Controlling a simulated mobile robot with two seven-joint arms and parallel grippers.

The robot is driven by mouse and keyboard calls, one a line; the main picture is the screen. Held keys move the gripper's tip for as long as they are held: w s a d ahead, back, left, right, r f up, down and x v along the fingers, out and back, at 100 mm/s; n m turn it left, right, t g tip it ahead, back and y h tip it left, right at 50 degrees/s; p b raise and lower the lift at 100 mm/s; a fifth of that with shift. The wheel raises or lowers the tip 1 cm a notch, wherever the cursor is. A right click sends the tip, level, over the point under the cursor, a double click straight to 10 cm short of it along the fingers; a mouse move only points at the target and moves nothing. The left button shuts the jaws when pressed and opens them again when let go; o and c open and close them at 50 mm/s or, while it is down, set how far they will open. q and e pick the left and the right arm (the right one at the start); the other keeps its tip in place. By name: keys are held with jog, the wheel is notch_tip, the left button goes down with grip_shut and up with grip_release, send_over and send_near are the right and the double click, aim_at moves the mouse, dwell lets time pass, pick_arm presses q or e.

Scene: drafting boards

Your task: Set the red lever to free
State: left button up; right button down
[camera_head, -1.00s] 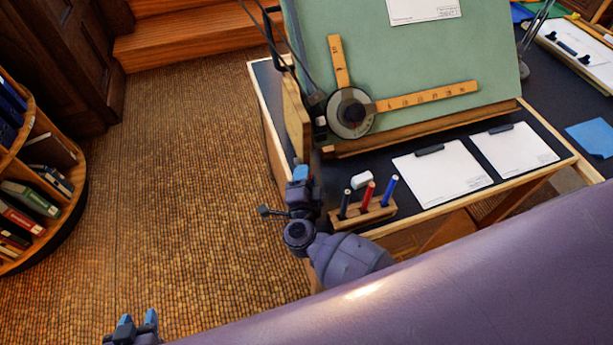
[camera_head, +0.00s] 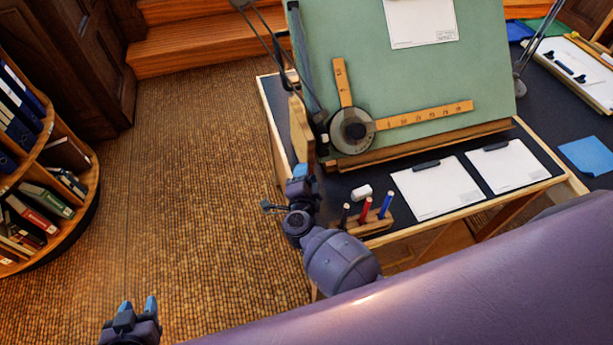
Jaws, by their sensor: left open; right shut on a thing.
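I cannot make out a red lever in the view. The green tilted drafting board (camera_head: 440,80) stands on the desk, with a wooden side piece (camera_head: 300,132) at its lower left. My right gripper (camera_head: 300,172) is at the lower end of that side piece, beside the desk's left edge. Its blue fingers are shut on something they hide. Whether it touches the side piece is not clear. My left gripper (camera_head: 138,304) is open and empty at the bottom left, over the floor and well away from the board.
A pen block (camera_head: 372,227) with pens and a white eraser (camera_head: 361,193) lie near my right wrist. A dial with wooden rulers (camera_head: 425,115) is on the board. Two clipboards (camera_head: 436,188) lie on the desk. A round bookcase (camera_head: 85,225) stands left. The floor (camera_head: 190,190) between is clear.

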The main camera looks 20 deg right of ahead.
jog(key=c, duration=1)
grip_release()
jog(key=shift+w+r, duration=0.2)
jog(key=shift+o, duration=1.1)
jog(key=shift+f, duration=0.2)
jog(key=v, duration=1)
jog(key=shift+s, duration=0.4)
jog(key=shift+a, duration=0.1)
